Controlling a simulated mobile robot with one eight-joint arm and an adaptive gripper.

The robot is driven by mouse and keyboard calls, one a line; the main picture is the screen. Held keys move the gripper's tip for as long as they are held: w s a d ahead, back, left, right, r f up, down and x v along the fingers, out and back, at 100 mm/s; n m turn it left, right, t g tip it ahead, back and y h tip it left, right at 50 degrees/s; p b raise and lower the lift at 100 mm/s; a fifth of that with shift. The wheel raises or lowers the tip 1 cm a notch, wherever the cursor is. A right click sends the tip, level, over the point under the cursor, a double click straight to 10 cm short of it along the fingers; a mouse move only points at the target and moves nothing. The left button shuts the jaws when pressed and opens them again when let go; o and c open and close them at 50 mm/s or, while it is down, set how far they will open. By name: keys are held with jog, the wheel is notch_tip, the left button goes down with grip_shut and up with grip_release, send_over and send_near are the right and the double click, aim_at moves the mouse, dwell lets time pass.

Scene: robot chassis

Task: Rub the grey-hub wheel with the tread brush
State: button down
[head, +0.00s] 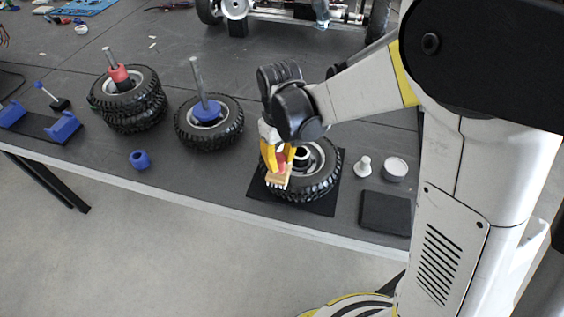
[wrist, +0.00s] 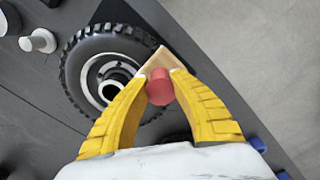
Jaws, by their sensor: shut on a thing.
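The grey-hub wheel (head: 321,184) lies flat on a black mat (head: 327,205), its knobby black tread facing out; it also shows in the wrist view (wrist: 84,60). My gripper (head: 279,162) is shut on the tread brush (head: 279,180), a pale wooden block with white bristles and a red grip. In the wrist view, the yellow fingers of my gripper (wrist: 159,82) pinch the red grip of the brush (wrist: 159,92). The brush is at the wheel's front-left edge in the head view. Whether the bristles touch the tread I cannot tell.
Left stand a wheel with a blue collar (head: 209,125) and stacked wheels with a red collar (head: 127,100), each around an upright rod. A white peg (head: 364,166), a round tin (head: 395,168) and a black pad (head: 385,212) lie right. The table's front edge is close.

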notch_tip(320, 180, up, 4)
jog(key=shift+s+d+f+p, duration=0.1)
jog(key=shift+d+p, duration=0.05)
jog(key=shift+p, duration=0.8)
jog(key=shift+r+p, duration=0.5)
jog(key=shift+r, duration=0.15)
jog(key=shift+r+p, duration=1.1)
jog(key=shift+r, duration=0.55)
jog(key=shift+f, duration=0.1)
